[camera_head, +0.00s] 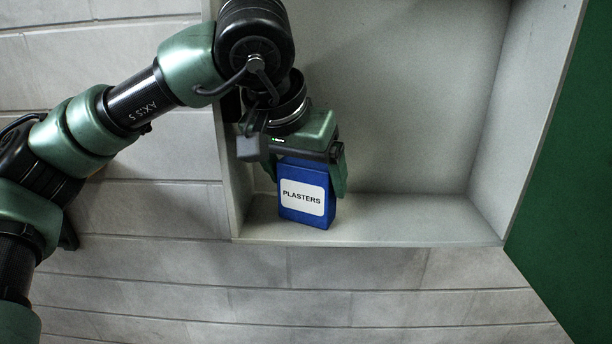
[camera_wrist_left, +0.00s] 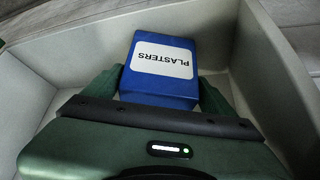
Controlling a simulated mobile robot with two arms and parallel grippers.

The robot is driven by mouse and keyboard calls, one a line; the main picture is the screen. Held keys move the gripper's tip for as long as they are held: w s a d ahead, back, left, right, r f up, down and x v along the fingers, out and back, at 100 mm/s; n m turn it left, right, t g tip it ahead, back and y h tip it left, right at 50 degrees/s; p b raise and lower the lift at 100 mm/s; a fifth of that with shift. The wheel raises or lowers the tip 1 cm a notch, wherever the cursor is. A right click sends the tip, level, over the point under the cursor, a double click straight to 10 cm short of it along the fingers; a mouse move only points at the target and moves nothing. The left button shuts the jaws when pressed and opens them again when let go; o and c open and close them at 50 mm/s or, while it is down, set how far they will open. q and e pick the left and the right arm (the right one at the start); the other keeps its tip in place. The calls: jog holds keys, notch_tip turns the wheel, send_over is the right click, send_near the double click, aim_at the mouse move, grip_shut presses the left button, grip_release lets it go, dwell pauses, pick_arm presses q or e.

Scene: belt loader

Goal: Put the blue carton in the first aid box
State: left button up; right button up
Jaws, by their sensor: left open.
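The blue carton (camera_head: 303,212), with a white label reading PLASTERS, stands upright on the floor of the first aid box (camera_head: 380,232), near its left wall. My left gripper (camera_head: 308,185) is inside the box above the carton, with one finger on each side of it. In the left wrist view the carton (camera_wrist_left: 160,92) sits between the two green fingers (camera_wrist_left: 158,95). The jaws are open, and the gripper hides the carton's top in the head view. My right gripper is not in view.
The box is a pale wall cabinet, and the floor to the right of the carton is clear. A green panel (camera_head: 575,170), apparently the door, stands open at the right. Grey block wall (camera_head: 330,300) lies below and left of the box.

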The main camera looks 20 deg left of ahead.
pick_arm(q)
jog(key=v, duration=1.1)
jog(key=shift+s+r, duration=0.2)
jog(key=shift+r, duration=0.2)
jog(key=shift+f, duration=0.1)
